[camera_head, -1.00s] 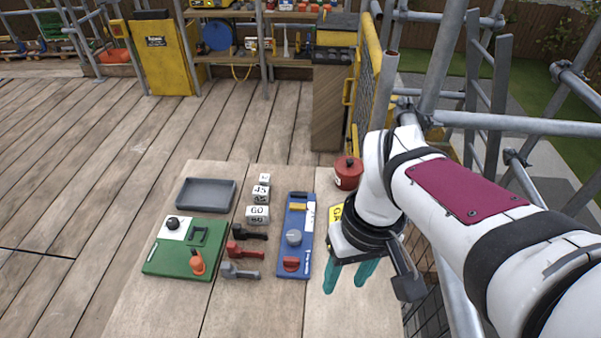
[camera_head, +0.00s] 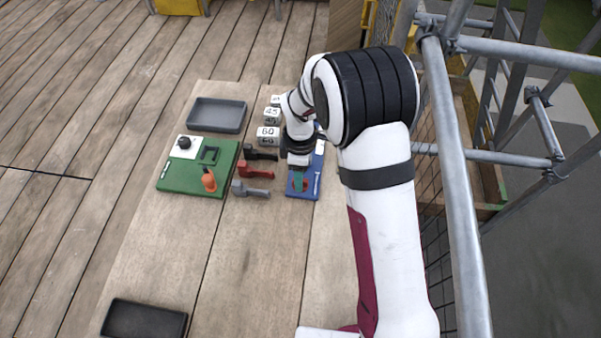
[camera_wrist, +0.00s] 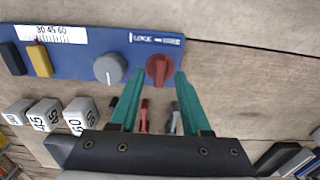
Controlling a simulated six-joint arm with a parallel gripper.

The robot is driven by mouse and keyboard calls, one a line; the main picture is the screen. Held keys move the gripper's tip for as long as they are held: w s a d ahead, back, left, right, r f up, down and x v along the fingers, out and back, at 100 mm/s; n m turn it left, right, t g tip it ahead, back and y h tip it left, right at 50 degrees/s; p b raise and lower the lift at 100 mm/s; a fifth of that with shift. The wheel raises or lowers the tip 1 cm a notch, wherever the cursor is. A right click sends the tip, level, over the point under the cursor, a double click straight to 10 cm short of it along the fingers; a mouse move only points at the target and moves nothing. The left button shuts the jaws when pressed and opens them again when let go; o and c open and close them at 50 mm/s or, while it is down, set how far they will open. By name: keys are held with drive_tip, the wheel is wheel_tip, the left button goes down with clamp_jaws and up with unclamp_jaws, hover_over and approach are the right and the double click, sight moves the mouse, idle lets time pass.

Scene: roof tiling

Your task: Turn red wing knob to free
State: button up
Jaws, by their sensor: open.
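The red wing knob (camera_wrist: 159,69) sits at one end of the blue panel (camera_wrist: 80,62) in the wrist view, beside a printed LOCK label. Its wing looks roughly in line with my fingers. My gripper (camera_wrist: 160,77) is open, with one teal finger on each side of the knob. I cannot tell whether they touch it. In the head view my gripper (camera_head: 298,181) is over the near end of the blue panel (camera_head: 302,195), and the knob is mostly hidden.
A grey round knob (camera_wrist: 110,69) and a yellow slider (camera_wrist: 39,60) are on the same panel. Numbered blocks (camera_head: 268,136), several loose handles (camera_head: 256,171) and a green board (camera_head: 182,178) lie to the left. A scaffold pole (camera_head: 455,180) stands right of my arm.

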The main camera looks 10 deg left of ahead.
drive_tip(key=shift+f, duration=0.5)
clamp_jaws()
drive_tip(key=shift+m, duration=0.3)
drive_tip(key=m, duration=0.3)
drive_tip(key=shift+m, duration=0.3)
drive_tip(key=m, duration=0.4)
drive_tip(key=shift+m, duration=0.3)
drive_tip(key=m, duration=0.4)
drive_tip(key=shift+m, duration=2.5)
